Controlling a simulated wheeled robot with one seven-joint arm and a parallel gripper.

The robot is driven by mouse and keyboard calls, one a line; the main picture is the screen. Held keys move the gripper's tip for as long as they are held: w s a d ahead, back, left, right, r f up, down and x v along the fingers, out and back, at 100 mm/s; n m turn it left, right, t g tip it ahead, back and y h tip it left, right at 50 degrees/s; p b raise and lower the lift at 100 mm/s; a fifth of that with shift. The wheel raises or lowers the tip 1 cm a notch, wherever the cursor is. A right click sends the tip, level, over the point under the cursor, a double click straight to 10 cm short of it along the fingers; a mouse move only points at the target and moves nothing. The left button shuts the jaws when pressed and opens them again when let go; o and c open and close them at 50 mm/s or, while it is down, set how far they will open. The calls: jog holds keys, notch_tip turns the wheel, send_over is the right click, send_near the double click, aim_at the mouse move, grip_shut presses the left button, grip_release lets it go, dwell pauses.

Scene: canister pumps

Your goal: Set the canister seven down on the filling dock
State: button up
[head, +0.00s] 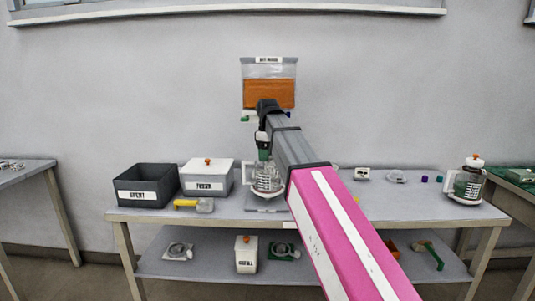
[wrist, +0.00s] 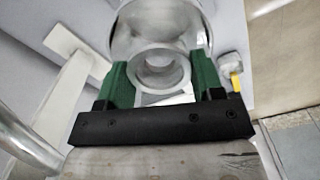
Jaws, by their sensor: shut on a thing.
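A clear canister (head: 266,178) with a white handle and base ring stands upright at the middle of the table, below my gripper (head: 263,152). Its number cannot be read. In the wrist view, the green fingers of my gripper (wrist: 161,75) are closed on both sides of its round clear neck (wrist: 158,88). A flat grey plate (head: 268,206), likely the filling dock, lies under the canister. I cannot tell whether the base touches the plate. A second canister (head: 467,186) with an orange-topped white cap stands at the table's right end.
A tank with orange liquid (head: 268,92) hangs on the wall behind. A dark open bin (head: 147,186), a white-lidded box (head: 207,177) and a yellow-handled tool (head: 194,204) are left of the canister. Small items lie at the right back. My arm hides part of the table.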

jog(key=shift+f, duration=1.1)
jog(key=o, duration=1.4)
